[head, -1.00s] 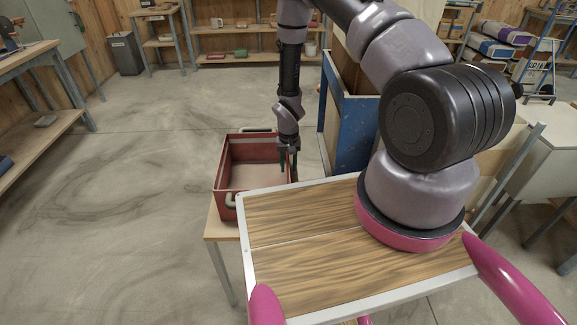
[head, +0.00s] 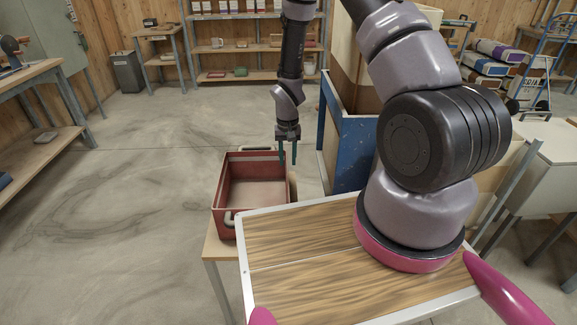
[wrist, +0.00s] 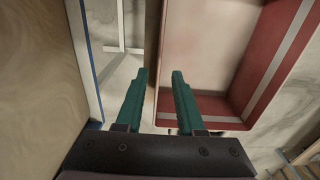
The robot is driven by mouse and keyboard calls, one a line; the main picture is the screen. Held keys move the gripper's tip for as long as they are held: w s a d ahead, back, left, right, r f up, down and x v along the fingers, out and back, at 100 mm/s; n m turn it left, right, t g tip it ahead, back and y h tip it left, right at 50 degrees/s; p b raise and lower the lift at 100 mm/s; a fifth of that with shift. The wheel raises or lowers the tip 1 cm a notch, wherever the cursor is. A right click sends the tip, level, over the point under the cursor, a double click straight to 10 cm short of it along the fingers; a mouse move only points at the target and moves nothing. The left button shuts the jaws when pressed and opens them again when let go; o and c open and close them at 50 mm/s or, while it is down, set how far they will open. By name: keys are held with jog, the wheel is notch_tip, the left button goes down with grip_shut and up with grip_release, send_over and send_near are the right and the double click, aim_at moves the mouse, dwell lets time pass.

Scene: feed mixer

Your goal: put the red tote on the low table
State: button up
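The red tote (head: 221,192) sits upright on a light wood table (head: 218,248) with grey legs, left of my own tray top. Its pale handles show at the near and far ends, and its inside looks empty. This table is low, and its top is mostly hidden by the tote and my tray. My gripper (head: 288,160) hangs just above the tote's right wall, towards the far end. Its two teal fingers are apart and hold nothing. In the wrist view the open fingers (wrist: 159,74) point down beside the tote (wrist: 264,65); contact cannot be told.
A blue-sided box or cart (head: 352,150) stands close to the right of my gripper. A workbench (head: 35,80) is at the left. Shelves (head: 250,47) line the back wall. The floor (head: 130,170) left of the tote is clear.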

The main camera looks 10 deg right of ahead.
jog(key=s+d+r+m+t, duration=0.1)
jog(key=d+r+t, duration=0.1)
jog(key=r, duration=1.3)
jog(key=s+d+r+t, duration=0.1)
jog(key=d+r, duration=0.1)
jog(key=r, duration=1.3)
jog(key=s+d+r+m+t+y, duration=0.1)
jog(key=s+r+t, duration=0.3)
jog(key=s+r, duration=1.5)
jog(key=shift+s+d+y, duration=0.4)
jog(key=shift+s+y, duration=0.1)
jog(key=shift+s, duration=0.1)
